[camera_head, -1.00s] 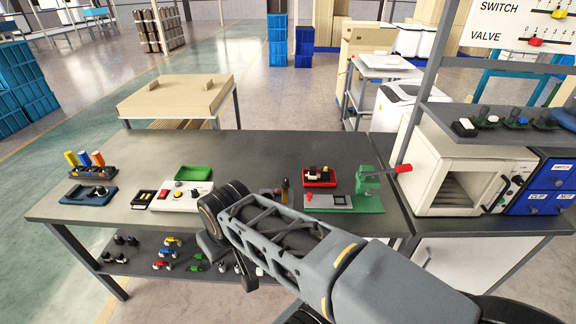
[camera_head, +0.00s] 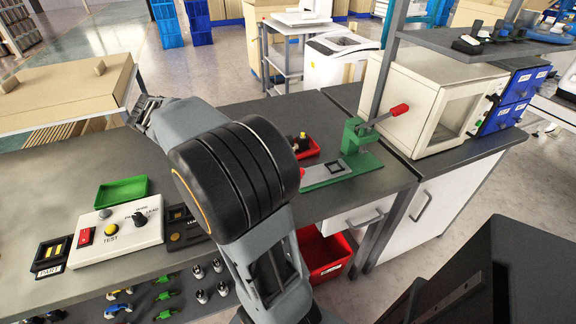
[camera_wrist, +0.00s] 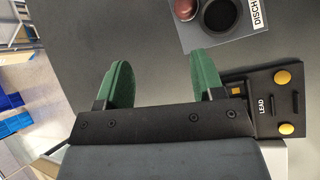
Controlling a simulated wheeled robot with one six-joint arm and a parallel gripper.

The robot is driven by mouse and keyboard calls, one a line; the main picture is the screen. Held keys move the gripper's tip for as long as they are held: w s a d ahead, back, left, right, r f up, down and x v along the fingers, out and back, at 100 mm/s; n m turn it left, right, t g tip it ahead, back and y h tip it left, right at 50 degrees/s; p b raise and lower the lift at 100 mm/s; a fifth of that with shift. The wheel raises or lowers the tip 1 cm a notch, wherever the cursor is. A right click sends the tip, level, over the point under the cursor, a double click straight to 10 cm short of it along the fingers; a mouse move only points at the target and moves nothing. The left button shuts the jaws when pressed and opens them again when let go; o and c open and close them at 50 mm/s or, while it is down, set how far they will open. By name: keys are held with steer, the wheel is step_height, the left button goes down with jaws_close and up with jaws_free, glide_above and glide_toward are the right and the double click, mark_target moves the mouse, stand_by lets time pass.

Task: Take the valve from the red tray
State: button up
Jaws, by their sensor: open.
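The red tray (camera_head: 314,151) is on the workbench in the head view, right of my arm, which hides its left part. A small dark item with a yellow top (camera_head: 302,138) is in it; I cannot tell for sure that it is the valve. My gripper (camera_head: 146,108) is far to the left of the tray, near the bench's back edge. In the wrist view my gripper's green fingers (camera_wrist: 163,78) are wide apart with nothing between them. The tray does not show in the wrist view.
A green press (camera_head: 352,160) with a red-tipped lever stands right of the tray. A white test box (camera_head: 115,232) and a green tray (camera_head: 122,191) are on the left. The wrist view shows a black LEAD panel (camera_wrist: 265,106) and a grey plate (camera_wrist: 236,35).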

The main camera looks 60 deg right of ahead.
steer(key=d+f+g+h+b, duration=0.1)
steer(key=d+b, duration=0.1)
steer(key=d, duration=0.1)
steer(key=w+d+f+n+g+b, duration=0.1)
steer(key=d+f+g, duration=0.1)
steer(key=d, duration=0.2)
steer(key=d+f+n+g+h+b, duration=0.1)
steer(key=d+f+b, duration=0.1)
steer(key=d, duration=0.2)
steer(key=shift+w+d+f+g+h+b, duration=0.15)
steer(key=shift+d+f+g+h+b, duration=0.15)
steer(key=shift+g, duration=0.1)
steer(key=shift+n+g, duration=0.3)
steer(key=shift+g, duration=0.2)
steer(key=x, duration=0.2)
steer(key=b+x, duration=0.1)
steer(key=x, duration=0.2)
steer(key=b+x, duration=0.1)
steer(key=x, duration=0.2)
steer(key=shift+w+d+r, duration=0.25)
steer(key=shift+w+d, duration=0.05)
steer(key=shift+d, duration=0.05)
steer(key=shift+b+x, duration=1.25)
steer(key=shift+x, duration=2.05)
steer(key=shift+w+d+r, duration=0.1)
steer(key=shift+d+r, duration=0.05)
steer(key=c, duration=1)
